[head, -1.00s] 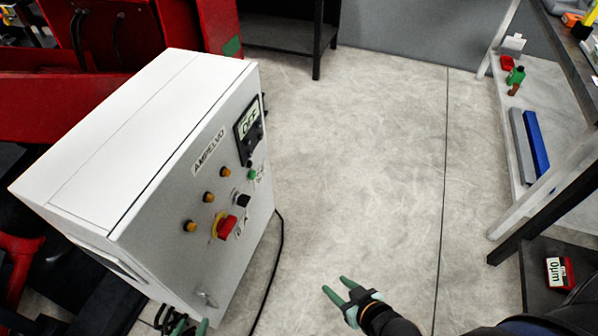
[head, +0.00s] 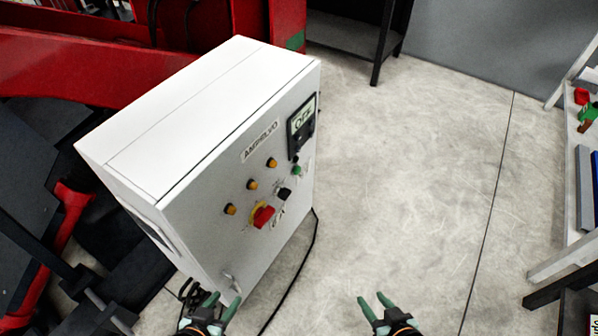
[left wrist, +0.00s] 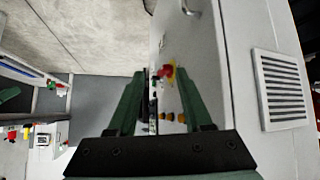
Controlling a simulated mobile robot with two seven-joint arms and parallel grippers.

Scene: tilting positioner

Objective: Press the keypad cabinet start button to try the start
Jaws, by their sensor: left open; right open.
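The white keypad cabinet (head: 180,215) stands left of centre in the head view, labelled AMPELVO. Its front has a display reading OFF (head: 302,116), a green button (head: 297,171), a black knob (head: 285,194), a red switch on yellow (head: 263,216) and amber lamps (head: 252,185). My left gripper (head: 222,306) is open and empty, low in front of the cabinet's lower front edge. In the left wrist view the red switch (left wrist: 168,71) shows between its open fingers (left wrist: 154,100). My right gripper (head: 376,303) is open and empty over the floor, right of the cabinet.
A black cable (head: 297,262) lies on the floor along the cabinet. Red machinery (head: 60,75) stands behind and left of it. A shelf unit (head: 572,190) with small items is at the right edge. The floor (head: 420,170) between is clear.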

